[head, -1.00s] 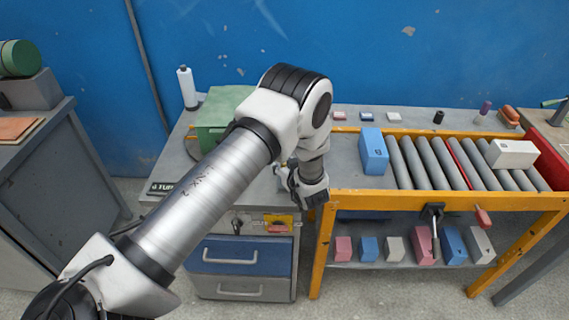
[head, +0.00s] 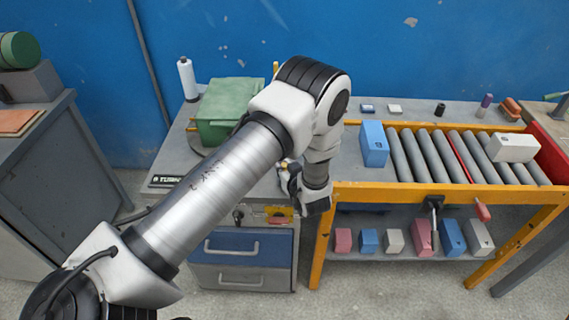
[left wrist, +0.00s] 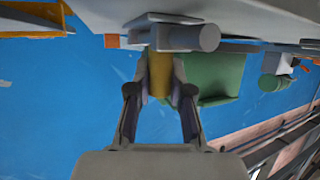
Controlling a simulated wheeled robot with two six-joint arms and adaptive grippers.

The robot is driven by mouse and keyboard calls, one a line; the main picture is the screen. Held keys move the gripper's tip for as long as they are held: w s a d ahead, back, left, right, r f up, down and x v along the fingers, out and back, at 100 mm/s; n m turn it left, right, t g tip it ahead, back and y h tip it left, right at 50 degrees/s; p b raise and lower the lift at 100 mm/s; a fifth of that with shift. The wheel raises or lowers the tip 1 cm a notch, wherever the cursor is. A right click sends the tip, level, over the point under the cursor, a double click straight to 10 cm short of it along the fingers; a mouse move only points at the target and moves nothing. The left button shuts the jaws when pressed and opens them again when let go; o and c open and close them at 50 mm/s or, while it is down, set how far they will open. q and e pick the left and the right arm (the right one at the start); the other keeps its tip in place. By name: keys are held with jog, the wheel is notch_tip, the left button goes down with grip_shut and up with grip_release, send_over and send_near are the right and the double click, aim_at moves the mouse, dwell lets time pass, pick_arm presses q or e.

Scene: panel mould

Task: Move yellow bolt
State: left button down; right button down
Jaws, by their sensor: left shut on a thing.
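My left gripper (left wrist: 160,92) is shut on the yellow bolt (left wrist: 160,75), which stands between its two fingers in the left wrist view. Beyond the bolt is a grey block with a round end (left wrist: 190,38); I cannot tell whether they touch. In the head view my left gripper (head: 290,178) hangs beside the front of the grey bench, partly hidden by my wrist. A small yellow spot shows there, too small to identify surely. My right gripper is not in view.
A green box (head: 225,115) and a white bottle (head: 187,80) stand on the bench. To the right is a roller conveyor (head: 460,198) with a blue block (head: 373,143) and a white block (head: 512,147). A drawer unit (head: 240,262) is below.

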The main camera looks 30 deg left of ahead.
pick_arm(q)
jog(key=c, duration=1)
grip_release()
jog(key=shift+s+f, duration=0.1)
jog(key=shift+s, duration=0.05)
jog(key=shift+c, duration=0.2)
jog(key=shift+d, duration=0.1)
jog(key=v, duration=0.7)
jog(key=shift+s+d+r, duration=0.2)
jog(key=shift+d+r, duration=0.1)
jog(key=shift+a+f, duration=0.1)
jog(key=shift+a, duration=0.05)
